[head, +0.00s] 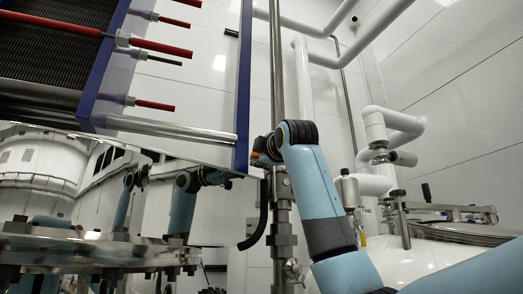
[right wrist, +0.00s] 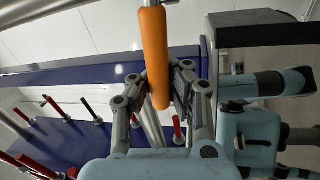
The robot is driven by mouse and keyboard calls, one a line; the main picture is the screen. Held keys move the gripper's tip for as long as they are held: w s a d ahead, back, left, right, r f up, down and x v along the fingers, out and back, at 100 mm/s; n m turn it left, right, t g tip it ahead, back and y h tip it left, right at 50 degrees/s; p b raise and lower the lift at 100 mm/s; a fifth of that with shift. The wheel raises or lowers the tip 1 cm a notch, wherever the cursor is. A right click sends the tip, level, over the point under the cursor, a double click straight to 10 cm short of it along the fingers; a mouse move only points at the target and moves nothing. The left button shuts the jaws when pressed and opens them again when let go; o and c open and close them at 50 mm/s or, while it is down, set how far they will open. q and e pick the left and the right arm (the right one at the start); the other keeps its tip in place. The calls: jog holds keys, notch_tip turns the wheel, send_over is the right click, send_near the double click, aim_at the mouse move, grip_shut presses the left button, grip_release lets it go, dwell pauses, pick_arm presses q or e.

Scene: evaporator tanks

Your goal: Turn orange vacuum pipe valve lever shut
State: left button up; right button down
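The orange valve lever (right wrist: 155,45) shows in the right wrist view as a long rounded handle, running from the top edge down between the fingers of my right gripper (right wrist: 158,82). The fingers lie close against both sides of it. In the head view my right arm rises from the lower right and bends over at the steel pipe. A small orange bit of the lever (head: 254,155) shows there, and most of the lever and gripper are hidden behind the wrist. My left gripper is not directly in view.
A vertical steel pipe (head: 277,75) stands by the arm. A blue-edged panel (head: 243,90) with red-handled rods (head: 160,47) fills the upper left. A shiny surface at lower left mirrors blue arms. A white tank with a clamped lid (head: 450,212) stands at right.

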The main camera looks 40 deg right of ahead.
jog(key=shift+a+f+n, duration=0.1)
jog(key=shift+f+n, duration=0.6)
jog(key=shift+n, duration=0.1)
jog(key=shift+w+f+n+y, duration=0.1)
jog(key=shift+f+n+y, duration=0.15)
jog(key=shift+n+y, duration=0.05)
jog(key=shift+f, duration=0.1)
jog(key=c, duration=1.2)
grip_release()
jog(key=shift+s+a+r, duration=0.15)
jog(key=shift+s+r, duration=0.15)
jog(key=shift+s, duration=0.15)
jog(key=shift+c, duration=0.2)
jog(key=shift+w, duration=0.1)
jog(key=v, duration=1.2)
jog(key=shift+f, duration=0.1)
